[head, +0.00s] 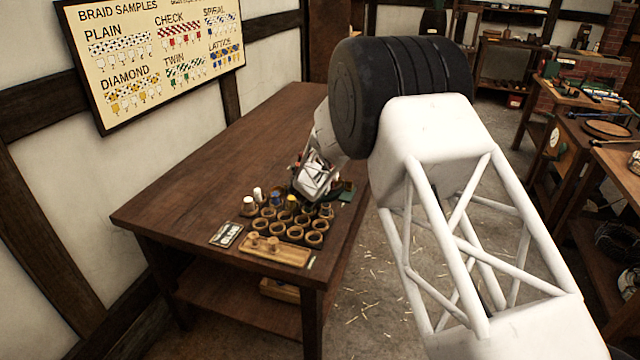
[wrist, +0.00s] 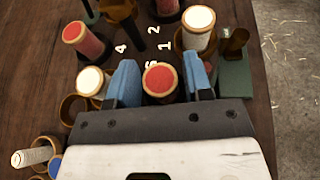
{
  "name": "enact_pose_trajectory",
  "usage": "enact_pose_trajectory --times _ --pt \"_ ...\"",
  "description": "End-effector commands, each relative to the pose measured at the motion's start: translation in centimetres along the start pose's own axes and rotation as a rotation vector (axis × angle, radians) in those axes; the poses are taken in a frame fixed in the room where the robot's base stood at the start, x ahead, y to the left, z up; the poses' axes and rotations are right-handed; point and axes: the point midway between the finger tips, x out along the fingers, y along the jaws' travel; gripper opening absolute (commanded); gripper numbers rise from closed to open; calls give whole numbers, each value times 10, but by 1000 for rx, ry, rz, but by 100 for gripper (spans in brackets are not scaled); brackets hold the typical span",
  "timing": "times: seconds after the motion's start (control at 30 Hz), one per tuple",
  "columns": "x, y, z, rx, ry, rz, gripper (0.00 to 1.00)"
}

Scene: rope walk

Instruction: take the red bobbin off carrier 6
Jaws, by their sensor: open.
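My gripper (wrist: 161,78) is open, with one blue finger on each side of a red-topped bobbin (wrist: 160,80). The bobbin stands upright between the fingers, and I cannot tell whether they touch it. A partly hidden numeral, seemingly a 6, is beside it. Another red bobbin (wrist: 82,38) stands near the 4, and a white bobbin (wrist: 200,18) near the 1. In the head view my gripper (head: 316,186) is low over the table's right side and hides the carriers beneath it.
A white bobbin (wrist: 92,80) stands close outside the left finger. A green block (wrist: 235,75) with a brown piece is to the right. A rack of round wooden cups (head: 268,213) and a wooden tray (head: 262,254) lie at the table's front. The table's left and back (head: 230,140) are clear.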

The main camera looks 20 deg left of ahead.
Motion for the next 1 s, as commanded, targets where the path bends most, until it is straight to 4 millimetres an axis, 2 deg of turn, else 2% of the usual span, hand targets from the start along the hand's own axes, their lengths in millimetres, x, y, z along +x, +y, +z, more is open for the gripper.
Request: enact_pose_trajectory --times 0.23,0.47,0.77,1.0 --pt "0 0 0 0 0 0 45" --pt "0 0 0 0 0 0 10" --pt "-1 0 1 0 0 0 10" --pt "-5 0 13 1 -1 0 10"
